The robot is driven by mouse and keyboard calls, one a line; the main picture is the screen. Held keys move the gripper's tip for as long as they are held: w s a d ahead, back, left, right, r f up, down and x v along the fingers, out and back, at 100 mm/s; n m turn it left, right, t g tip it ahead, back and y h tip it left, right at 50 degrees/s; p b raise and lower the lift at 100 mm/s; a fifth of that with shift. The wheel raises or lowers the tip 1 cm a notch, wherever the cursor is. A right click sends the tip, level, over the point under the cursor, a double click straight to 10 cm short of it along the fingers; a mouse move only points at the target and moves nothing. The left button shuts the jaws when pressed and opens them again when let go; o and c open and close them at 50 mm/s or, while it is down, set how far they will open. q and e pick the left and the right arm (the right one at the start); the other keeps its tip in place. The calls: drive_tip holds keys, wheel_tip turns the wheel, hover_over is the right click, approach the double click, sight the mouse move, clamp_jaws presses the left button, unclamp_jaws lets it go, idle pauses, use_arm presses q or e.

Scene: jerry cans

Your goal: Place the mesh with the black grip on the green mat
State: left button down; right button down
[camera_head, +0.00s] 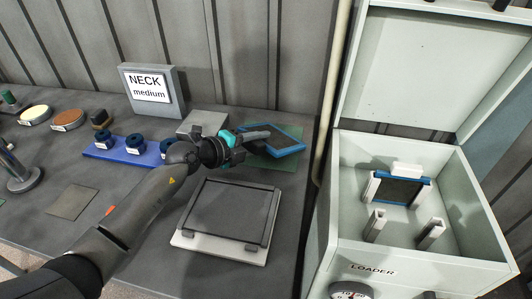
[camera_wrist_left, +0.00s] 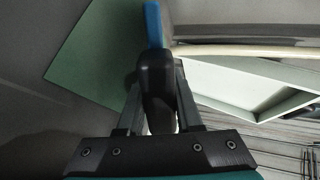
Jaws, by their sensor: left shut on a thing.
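The mesh is a dark panel in a blue frame (camera_head: 289,149). In the left wrist view its blue edge (camera_wrist_left: 153,25) shows nearly edge-on. My left gripper (camera_head: 258,137) is shut on its black grip (camera_wrist_left: 155,75), which sits between the two fingers. The green mat (camera_head: 282,163) lies on the table under the mesh and shows around it; it also shows in the left wrist view (camera_wrist_left: 95,55). The mesh looks tilted over the mat; I cannot tell whether it touches. My right gripper is out of view.
An open loader box (camera_head: 385,255) at right holds another blue-framed mesh (camera_head: 403,188) between white holders. A dark frame on a white base (camera_head: 230,215) lies in front of the mat.

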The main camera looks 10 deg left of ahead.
sight(246, 144)
use_arm(q)
drive_tip(key=c, duration=0.7)
unclamp_jaws()
drive_tip(key=shift+c, duration=0.2)
drive_tip(key=p+v, duration=0.5)
drive_tip(key=v, duration=0.2)
drive_tip(key=shift+r+p, duration=0.1)
drive_tip(key=shift+p, duration=0.2)
drive_tip(key=shift+s+a+r, duration=0.1)
drive_tip(key=shift+s+a, duration=0.15)
drive_tip(key=shift+s, duration=0.15)
drive_tip(key=shift+p, duration=0.3)
wheel_tip(246, 144, up, 7)
drive_tip(key=s+a+p, duration=0.1)
drive_tip(key=s+p, duration=0.1)
drive_tip(key=p, duration=0.6)
drive_tip(key=shift+s+a, duration=0.15)
drive_tip(key=shift+a, duration=0.1)
